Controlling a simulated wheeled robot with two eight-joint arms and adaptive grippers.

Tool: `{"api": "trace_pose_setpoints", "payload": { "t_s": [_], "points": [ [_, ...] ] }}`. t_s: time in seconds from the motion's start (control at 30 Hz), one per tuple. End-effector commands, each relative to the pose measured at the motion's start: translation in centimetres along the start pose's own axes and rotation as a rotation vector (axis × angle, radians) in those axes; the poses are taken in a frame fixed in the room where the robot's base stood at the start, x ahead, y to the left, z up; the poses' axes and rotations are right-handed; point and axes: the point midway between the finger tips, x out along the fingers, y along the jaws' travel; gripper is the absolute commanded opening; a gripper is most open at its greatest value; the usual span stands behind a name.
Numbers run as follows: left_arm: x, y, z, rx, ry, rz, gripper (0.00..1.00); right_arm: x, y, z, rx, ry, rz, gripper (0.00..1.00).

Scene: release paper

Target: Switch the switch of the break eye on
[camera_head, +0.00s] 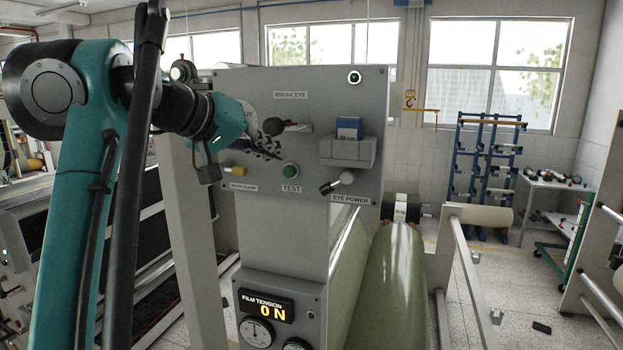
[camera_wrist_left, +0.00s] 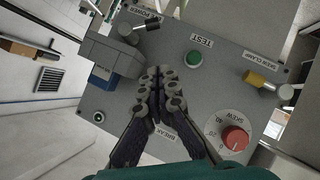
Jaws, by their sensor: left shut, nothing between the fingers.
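The grey break eye panel (camera_head: 310,82) stands upright and carries the BREAK EYE label (camera_head: 290,94). The EYE POWER switch (camera_head: 332,186) is at its lower right; its short dark-tipped lever points down to the left. It also shows at the top of the left wrist view (camera_wrist_left: 154,24). My left gripper (camera_head: 302,128) is in front of the panel, above the green TEST button (camera_head: 290,170) and left of the blue-topped box. In the left wrist view its fingers (camera_wrist_left: 165,78) are together and empty, apart from the switch. My right gripper is not in view.
A blue-topped box (camera_head: 348,150) juts out just above the switch. A yellow clamp knob (camera_head: 238,170) is at the panel's lower left. A red SKEW knob (camera_wrist_left: 235,138) shows in the wrist view. A green film roll (camera_head: 392,285) lies below right.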

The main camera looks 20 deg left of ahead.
Motion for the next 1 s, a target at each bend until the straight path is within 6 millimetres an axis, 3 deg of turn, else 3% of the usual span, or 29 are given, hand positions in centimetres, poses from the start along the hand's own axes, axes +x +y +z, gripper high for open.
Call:
{"api": "trace_pose_setpoints", "payload": {
  "t_s": [0.4, 0.63, 1.0],
  "points": [
    [8.7, 0.2, 0.0, 0.001, -0.001, 0.002, 0.0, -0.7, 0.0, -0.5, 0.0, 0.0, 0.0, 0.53],
    [10.6, 0.1, 2.4, 0.001, -0.001, 0.002, 0.0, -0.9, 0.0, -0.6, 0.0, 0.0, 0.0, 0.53],
    [11.1, 0.0, 2.9, 0.0, -0.001, 0.0, 0.0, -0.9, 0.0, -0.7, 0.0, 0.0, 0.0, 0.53]
  ]
}}
